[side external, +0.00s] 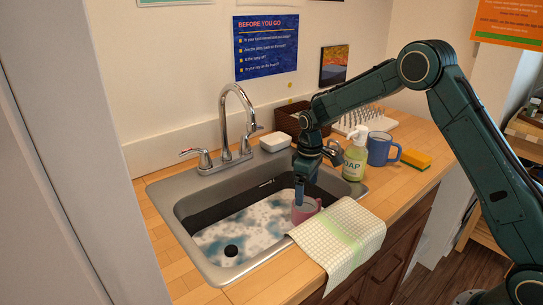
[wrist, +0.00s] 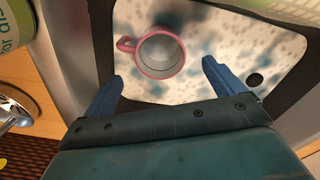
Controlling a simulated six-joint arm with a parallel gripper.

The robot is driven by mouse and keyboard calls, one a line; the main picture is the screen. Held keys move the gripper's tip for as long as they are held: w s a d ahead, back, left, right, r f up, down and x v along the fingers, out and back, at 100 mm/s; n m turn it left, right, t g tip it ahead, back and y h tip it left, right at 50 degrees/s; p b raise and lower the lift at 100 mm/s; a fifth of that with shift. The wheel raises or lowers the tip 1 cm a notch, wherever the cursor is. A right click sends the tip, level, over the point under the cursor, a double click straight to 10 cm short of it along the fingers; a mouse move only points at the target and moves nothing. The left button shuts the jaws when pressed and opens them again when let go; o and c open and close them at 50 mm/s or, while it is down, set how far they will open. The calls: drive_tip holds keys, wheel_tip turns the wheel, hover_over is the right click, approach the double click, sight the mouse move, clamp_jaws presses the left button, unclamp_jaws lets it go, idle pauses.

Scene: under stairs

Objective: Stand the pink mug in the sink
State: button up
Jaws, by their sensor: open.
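The pink mug (side external: 308,209) is in the sink (side external: 222,275), near its right wall, partly hidden by my finger and the towel. In the wrist view the mug (wrist: 145,63) shows its open mouth to the camera, looks upright on the foamy sink floor, and has its handle to the left. My gripper (side external: 299,197) points down over the mug in the side view. In the wrist view my gripper (wrist: 163,70) is open, its two blue fingers spread wide and the mug beyond and between their tips. No finger visibly grips the mug.
A checked towel (side external: 340,235) hangs over the front counter edge. A soap bottle (side external: 355,155), a blue mug (side external: 380,149) and a sponge (side external: 415,159) stand right of the sink. The faucet (side external: 238,120) rises behind it.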

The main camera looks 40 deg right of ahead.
drive_tip(key=shift+r, duration=1.5)
drive_tip(key=s+a+r+m+t, duration=0.2)
drive_tip(key=s+a+r+t, duration=0.1)
drive_tip(key=s+r, duration=1.35)
drive_tip(key=s+a+r+m+t, duration=0.1)
drive_tip(key=s+r+m+t, duration=0.1)
drive_tip(key=s, duration=1.6)
drive_tip(key=shift+a+r+m+t, duration=0.2)
drive_tip(key=shift+m+t, duration=0.1)
drive_tip(key=shift+m, duration=0.1)
